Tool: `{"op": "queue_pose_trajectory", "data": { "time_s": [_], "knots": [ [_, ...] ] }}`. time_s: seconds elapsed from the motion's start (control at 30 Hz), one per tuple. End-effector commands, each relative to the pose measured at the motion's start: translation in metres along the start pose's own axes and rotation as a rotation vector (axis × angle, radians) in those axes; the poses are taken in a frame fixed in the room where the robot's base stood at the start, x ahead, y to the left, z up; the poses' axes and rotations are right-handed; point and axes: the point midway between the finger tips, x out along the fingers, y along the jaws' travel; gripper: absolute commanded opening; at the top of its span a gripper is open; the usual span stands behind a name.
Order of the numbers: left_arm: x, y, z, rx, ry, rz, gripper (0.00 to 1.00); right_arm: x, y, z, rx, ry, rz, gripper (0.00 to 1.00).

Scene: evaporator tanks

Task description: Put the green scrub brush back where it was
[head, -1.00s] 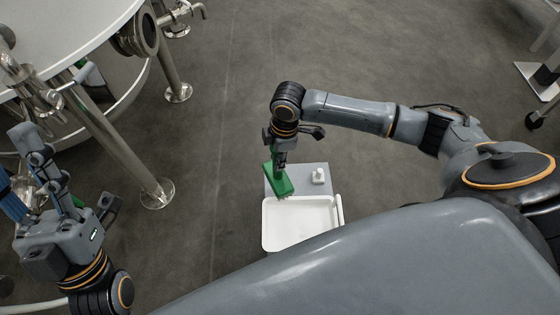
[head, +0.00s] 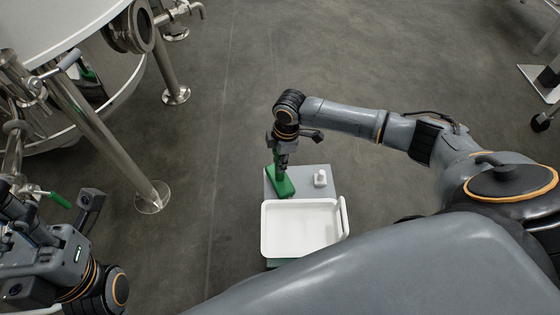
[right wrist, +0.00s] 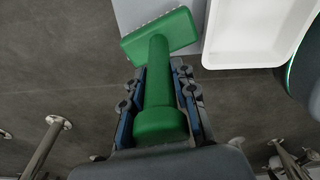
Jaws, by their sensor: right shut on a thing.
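The green scrub brush (head: 281,184) is held upright, its block low over the left part of a small grey surface (head: 304,174). I cannot tell whether it touches that surface. My right gripper (head: 281,163) is shut on its handle. In the right wrist view the green handle (right wrist: 159,90) lies between the fingers, and the block (right wrist: 160,36) is beside the grey surface's edge and the white tray. My left gripper (head: 58,200) is at the left edge beside a small green-handled valve; whether it is open I cannot tell.
A white tray (head: 266,232) sits in front of the grey surface. A small white item (head: 320,178) stands on that surface at the right. A steel tank with legs (head: 117,146) fills the upper left. Open floor lies around.

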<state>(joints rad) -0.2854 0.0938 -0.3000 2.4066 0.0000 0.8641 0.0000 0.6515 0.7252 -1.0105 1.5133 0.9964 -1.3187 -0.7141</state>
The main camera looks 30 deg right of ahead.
Motion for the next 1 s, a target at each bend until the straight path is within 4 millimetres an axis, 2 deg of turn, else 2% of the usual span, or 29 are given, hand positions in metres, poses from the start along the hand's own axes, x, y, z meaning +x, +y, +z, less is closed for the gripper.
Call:
{"op": "queue_pose_trajectory", "data": {
  "time_s": [0.03, 0.07, 0.13, 0.17, 0.43, 0.57, 0.63, 0.73, 0.97, 1.0],
  "knots": [
    [0.000, 0.000, 0.000, 0.000, -0.001, 0.000, 0.40, 0.000, 0.000, 0.000, 0.000, 0.000, -0.001, 0.00],
    [0.000, 0.000, 0.000, 0.000, -0.001, 0.000, 0.40, 0.000, -0.001, 0.000, 0.000, -0.001, -0.002, 0.33],
    [0.000, 0.000, 0.000, 0.000, -0.001, 0.000, 0.40, 0.000, -0.001, 0.000, 0.000, -0.001, -0.002, 0.48],
    [0.000, 0.000, 0.000, 0.000, -0.001, 0.000, 0.40, 0.000, -0.001, 0.000, 0.000, -0.001, -0.002, 0.50],
    [0.000, 0.000, 0.000, 0.000, -0.001, 0.000, 0.40, -0.001, -0.001, 0.000, 0.000, -0.001, -0.002, 0.50],
    [0.005, 0.000, -0.002, -0.001, 0.002, 0.000, 0.40, -0.010, 0.000, 0.000, -0.001, 0.000, -0.001, 0.50],
    [0.010, 0.000, -0.004, -0.001, 0.002, -0.002, 0.40, -0.021, 0.000, -0.001, -0.001, 0.000, 0.000, 0.50],
    [0.004, 0.000, -0.004, -0.005, -0.046, -0.016, 0.40, -0.043, 0.000, 0.000, -0.001, 0.000, 0.001, 0.50],
    [0.032, 0.000, -0.004, -0.003, -0.064, -0.014, 0.40, -0.100, 0.000, 0.000, 0.000, 0.000, 0.001, 0.50],
    [0.029, -0.001, 0.005, 0.000, -0.106, -0.015, 0.40, -0.099, 0.000, 0.000, 0.001, 0.000, -0.002, 0.50]
  ]
}}
